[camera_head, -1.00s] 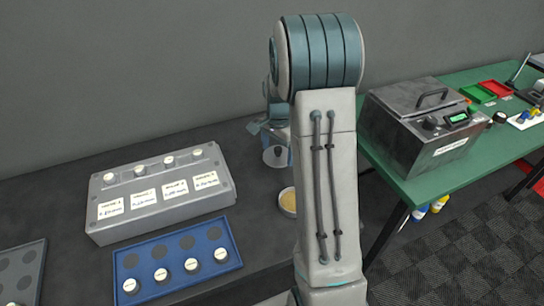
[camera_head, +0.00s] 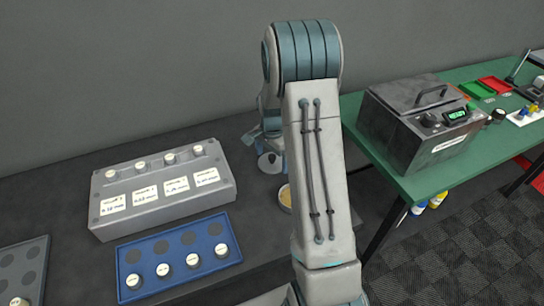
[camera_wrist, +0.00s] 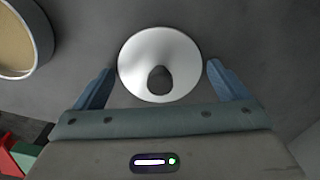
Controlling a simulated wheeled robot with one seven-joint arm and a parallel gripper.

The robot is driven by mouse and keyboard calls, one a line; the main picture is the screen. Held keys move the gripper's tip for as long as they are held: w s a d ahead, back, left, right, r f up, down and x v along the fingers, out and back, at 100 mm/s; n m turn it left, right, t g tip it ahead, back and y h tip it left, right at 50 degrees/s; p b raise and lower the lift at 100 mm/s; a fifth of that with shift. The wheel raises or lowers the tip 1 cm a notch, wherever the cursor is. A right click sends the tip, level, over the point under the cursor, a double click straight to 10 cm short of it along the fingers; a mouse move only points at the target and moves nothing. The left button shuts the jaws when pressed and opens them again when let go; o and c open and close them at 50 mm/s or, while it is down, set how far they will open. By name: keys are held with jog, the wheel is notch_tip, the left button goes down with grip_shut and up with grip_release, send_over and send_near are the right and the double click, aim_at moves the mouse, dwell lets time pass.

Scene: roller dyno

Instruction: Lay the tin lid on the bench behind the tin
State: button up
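The tin lid (camera_wrist: 160,48), a pale round disc with a dark knob, appears to lie flat on the dark bench, knob up. In the head view the lid (camera_head: 265,165) is farther back than the tin (camera_head: 285,197) and slightly left of it. The tin has a pale rim and tan contents; my arm partly covers it, and it shows cut off in the wrist view's upper left (camera_wrist: 30,40). My gripper (camera_wrist: 160,66) is open, its blue fingers spread on either side of the lid with visible gaps.
A grey block with labelled knobs (camera_head: 163,187) stands left of the lid, with a blue tray (camera_head: 178,258) of white-capped pieces before it. A metal bath (camera_head: 420,125) sits on the green table (camera_head: 390,170) at right. Bare bench lies behind the grey block.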

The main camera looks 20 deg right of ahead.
aim_at(272, 156)
notch_tip(272, 156, up, 12)
jog(key=b, duration=0.1)
jog(key=s+a+r+n+t, duration=0.1)
jog(key=s+a+r+n, duration=0.25)
jog(key=s, duration=0.25)
jog(key=s+a+r+n+t, duration=0.1)
jog(key=s+a+r+n, duration=0.25)
jog(key=s, duration=0.25)
jog(key=s+a+n, duration=0.2)
jog(key=s+n, duration=0.1)
jog(key=s, duration=0.3)
jog(key=s+a+n+t, duration=0.1)
jog(key=s+a+n, duration=0.1)
jog(key=s, duration=0.5)
jog(key=shift+r+n, duration=0.25)
jog(key=shift+n, duration=0.65)
jog(key=shift+c, duration=0.3)
